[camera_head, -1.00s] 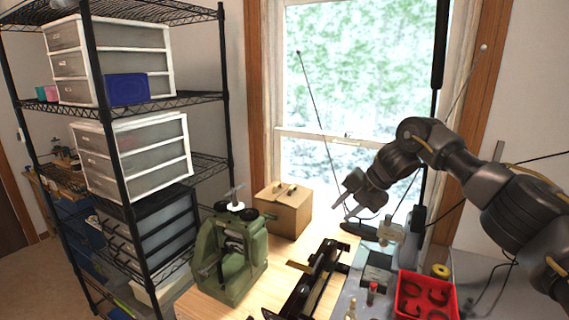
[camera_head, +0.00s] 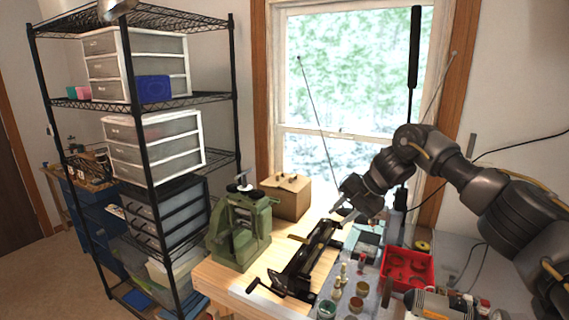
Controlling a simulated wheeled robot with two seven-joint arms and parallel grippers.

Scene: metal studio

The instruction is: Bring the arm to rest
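My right arm (camera_head: 465,180) comes in from the right edge, dark grey and bent at the elbow. Its gripper (camera_head: 343,215) points down and left in front of the window's lower part, above the back of the workbench. Its fingers look apart, with nothing visible between them. My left gripper is not in view.
A wooden workbench (camera_head: 222,277) carries a green press (camera_head: 240,232), a cardboard box (camera_head: 291,200), a long black tool (camera_head: 303,264) and a red tray (camera_head: 405,270). Small jars and a cylindrical tool (camera_head: 440,303) are at the front. A black wire shelf (camera_head: 139,100) stands left.

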